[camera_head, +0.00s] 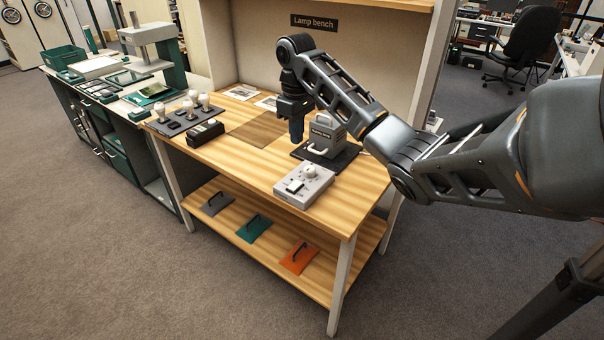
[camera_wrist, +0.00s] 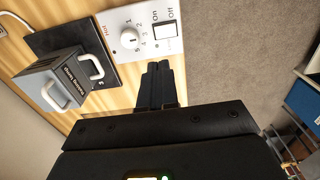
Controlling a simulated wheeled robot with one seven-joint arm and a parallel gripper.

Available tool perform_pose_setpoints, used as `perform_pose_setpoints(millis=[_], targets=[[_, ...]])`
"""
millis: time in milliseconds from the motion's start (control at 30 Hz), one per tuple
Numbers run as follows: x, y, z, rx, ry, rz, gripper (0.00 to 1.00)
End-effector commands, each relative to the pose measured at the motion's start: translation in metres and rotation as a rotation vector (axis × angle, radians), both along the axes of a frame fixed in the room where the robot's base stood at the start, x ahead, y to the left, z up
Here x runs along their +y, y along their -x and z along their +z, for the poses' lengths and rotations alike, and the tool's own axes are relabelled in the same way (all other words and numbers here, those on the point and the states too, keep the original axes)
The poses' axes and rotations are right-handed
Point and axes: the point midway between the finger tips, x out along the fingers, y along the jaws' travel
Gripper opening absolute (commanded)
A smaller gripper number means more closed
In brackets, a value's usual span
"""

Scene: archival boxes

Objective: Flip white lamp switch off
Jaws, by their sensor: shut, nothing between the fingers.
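A pale control box (camera_head: 317,190) lies near the front right of the lamp bench. It has a round knob (camera_head: 310,171) and a white rocker switch (camera_head: 294,187). In the wrist view the switch (camera_wrist: 167,40) sits in a dark frame beside the words "On" and "Off"; which way it is tilted I cannot tell. The knob (camera_wrist: 130,39) is beside it, with numbers around it. My gripper (camera_head: 296,138) points down above the bench, behind the control box, beside a grey handled box. Its fingers (camera_wrist: 160,66) are shut and empty, apart from the switch.
The grey handled box (camera_head: 327,134) stands on a dark mat (camera_head: 345,158) behind the control box. White bulbs (camera_head: 204,100) on a grey panel and a black box (camera_head: 206,133) are at the left. Coloured handled plates lie on the lower shelf (camera_head: 222,228). The bench's front middle is clear.

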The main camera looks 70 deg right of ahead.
Motion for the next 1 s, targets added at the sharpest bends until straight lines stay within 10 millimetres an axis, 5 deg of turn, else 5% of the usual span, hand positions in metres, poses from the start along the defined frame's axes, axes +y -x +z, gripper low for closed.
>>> perform_pose_setpoints(millis=[567, 1000], targets=[[0.001, -0.001, -0.007, 0.0, -0.002, 0.001, 0.0], [-0.001, 0.001, -0.074, 0.003, -0.001, -0.001, 0.0]])
